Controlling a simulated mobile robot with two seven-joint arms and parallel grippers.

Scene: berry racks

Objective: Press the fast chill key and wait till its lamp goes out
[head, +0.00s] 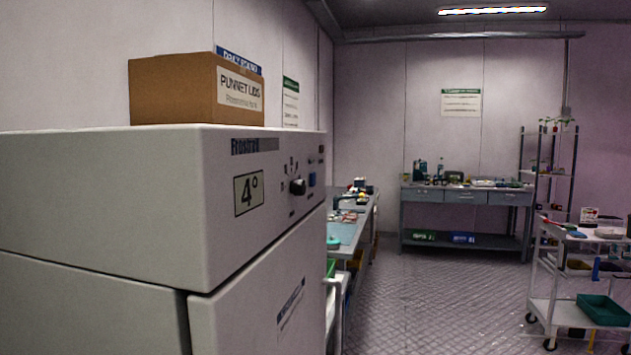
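A white fridge (110,210) labelled Frostrail or similar fills the left of the head view, seen at an angle. Its upper front panel carries a display reading 4° (249,192), a black knob (297,186) with small marks around it, and a small blue key (312,180) right of the knob. A small dark square (321,150) sits above the blue key; I cannot tell if it is a lamp or whether anything is lit. The key lettering is too small to read. Neither of my grippers is in view.
A cardboard box of punnet lids (190,90) stands on the fridge. A side bench (345,233) runs behind it, a grey drawer bench (465,197) stands at the back wall, and a wheeled cart (552,312) is at right. The patterned floor (430,300) between is clear.

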